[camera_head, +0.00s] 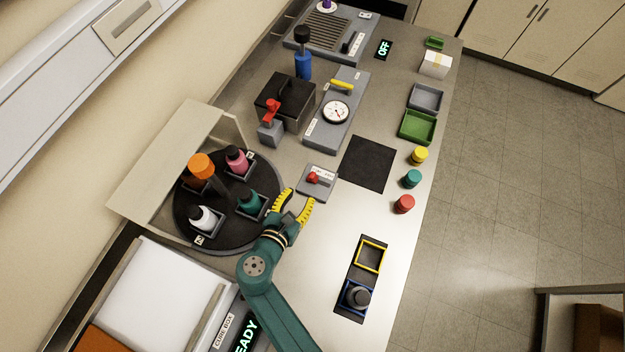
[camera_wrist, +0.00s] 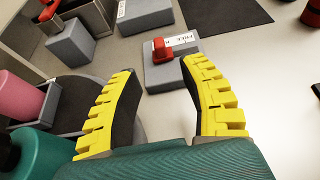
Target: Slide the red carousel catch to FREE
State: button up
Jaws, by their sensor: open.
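The red carousel catch (camera_head: 313,178) is a small red knob on a grey block (camera_head: 325,190) with a white label, beside the carousel. In the wrist view the red catch (camera_wrist: 160,48) stands on its grey block (camera_wrist: 162,75), ahead of the fingers; the label is partly hidden and shows what looks like "FREE". My gripper (camera_head: 293,205) is open and empty, just short of the block. In the wrist view my gripper's (camera_wrist: 157,90) yellow fingers are spread, and the right fingertip overlaps the block's edge; I cannot tell whether it touches. The dark round carousel (camera_head: 225,225) carries several bottles.
A black mat (camera_head: 368,163) lies right of the catch block. A grey block with a red lever (camera_head: 271,118) stands behind it. Yellow, teal and red caps (camera_head: 404,204) line the right edge. A two-bay holder (camera_head: 358,275) lies in front. The bench between is clear.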

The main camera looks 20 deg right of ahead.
aim_at(311, 179)
jog(key=b+x, duration=0.2)
jog(key=x, duration=0.1)
jog(key=b+x, duration=0.2)
jog(key=x, duration=0.1)
jog(key=b+x, duration=0.2)
jog(key=x, duration=0.1)
jog(key=shift+f+b, duration=0.3)
jog(key=shift+f, duration=0.05)
jog(key=shift+w+d, duration=0.4)
grip_shut()
jog(key=shift+s, duration=0.1)
